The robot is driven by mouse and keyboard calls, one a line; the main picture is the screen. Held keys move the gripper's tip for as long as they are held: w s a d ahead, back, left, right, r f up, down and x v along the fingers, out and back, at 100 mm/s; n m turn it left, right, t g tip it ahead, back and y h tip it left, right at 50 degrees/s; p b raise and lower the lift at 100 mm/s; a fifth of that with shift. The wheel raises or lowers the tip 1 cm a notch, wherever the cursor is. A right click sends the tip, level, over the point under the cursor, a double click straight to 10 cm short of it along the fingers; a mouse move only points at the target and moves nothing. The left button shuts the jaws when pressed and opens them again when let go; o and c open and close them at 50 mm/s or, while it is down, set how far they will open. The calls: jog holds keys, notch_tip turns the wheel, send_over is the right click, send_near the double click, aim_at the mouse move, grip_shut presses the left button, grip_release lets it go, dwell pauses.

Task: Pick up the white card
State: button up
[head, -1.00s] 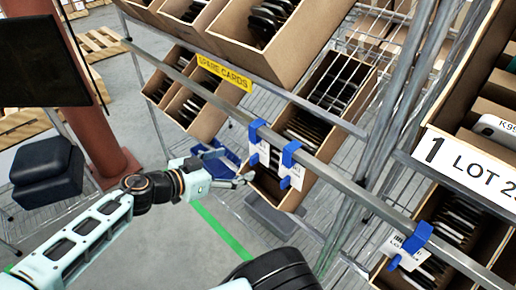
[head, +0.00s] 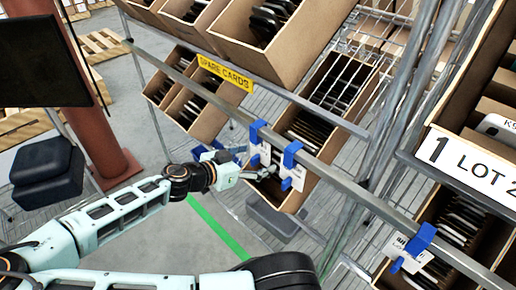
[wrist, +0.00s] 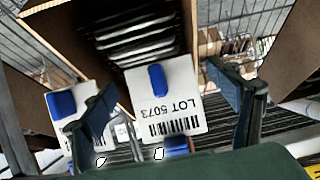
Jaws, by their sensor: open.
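Two white cards with blue clips hang at the rail in front of a tilted carton in the head view, a left card (head: 264,156) and a right card (head: 294,178). My gripper (head: 257,167) is at the cards, its tips partly hidden there. In the wrist view my gripper (wrist: 162,92) is open. A white card printed LOT 5073 (wrist: 178,112), upside down, shows between its fingers with no clear contact. Another white card (wrist: 86,92) is partly hidden behind the left finger. I cannot tell which head-view card is the LOT 5073 one.
The tilted carton (head: 345,103) behind the cards holds several dark items. The metal rail (head: 338,185) runs diagonally across the shelf front. Another blue-clipped tag (head: 410,252) hangs at lower right. A yellow SPARE CARDS sign (head: 224,72) is above.

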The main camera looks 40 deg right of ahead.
jog(key=shift+c, duration=0.4)
jog(key=c, duration=1.1)
jog(key=shift+r, duration=0.15)
